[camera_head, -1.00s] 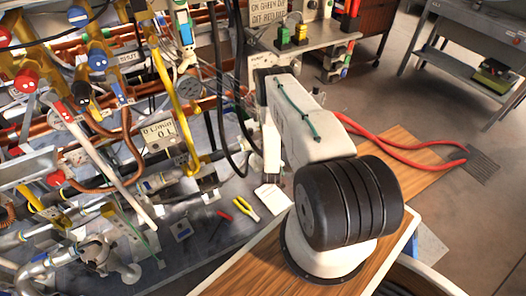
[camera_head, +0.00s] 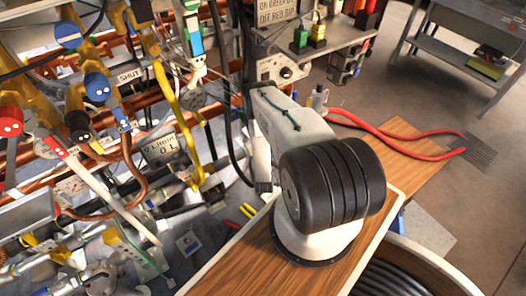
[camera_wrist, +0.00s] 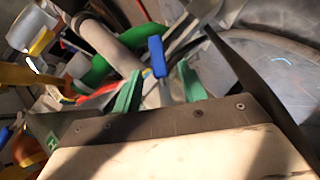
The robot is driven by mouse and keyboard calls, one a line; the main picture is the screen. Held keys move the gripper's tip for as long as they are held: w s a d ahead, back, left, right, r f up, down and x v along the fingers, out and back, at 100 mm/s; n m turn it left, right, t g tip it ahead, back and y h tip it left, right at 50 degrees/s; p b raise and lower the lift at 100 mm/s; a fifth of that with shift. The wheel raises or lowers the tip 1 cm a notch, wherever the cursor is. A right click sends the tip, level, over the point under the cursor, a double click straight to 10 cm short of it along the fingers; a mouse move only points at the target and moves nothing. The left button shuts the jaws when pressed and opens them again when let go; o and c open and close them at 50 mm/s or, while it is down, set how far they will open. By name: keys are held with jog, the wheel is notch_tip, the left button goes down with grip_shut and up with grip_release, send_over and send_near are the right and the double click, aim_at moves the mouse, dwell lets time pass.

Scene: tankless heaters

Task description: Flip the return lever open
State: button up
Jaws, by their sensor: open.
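My gripper (camera_wrist: 158,85) shows in the wrist view as two green fingers held apart. A blue-covered lever (camera_wrist: 157,57) stands in the picture between and just beyond the fingertips; I see no clear contact. I cannot tell for sure whether it is the return lever. In the head view, blue handles (camera_head: 97,87) and red handles (camera_head: 10,122) sit on the brass-coloured valves at the left, and a long white and red lever (camera_head: 85,172) slants down below them.
Copper pipes and a yellow hose (camera_head: 166,95) crowd the left. A flow display (camera_head: 162,149) hangs beside them. Red hoses (camera_head: 400,143) run right.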

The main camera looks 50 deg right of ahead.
jog(key=x, duration=0.8)
jog(key=shift+s, duration=0.1)
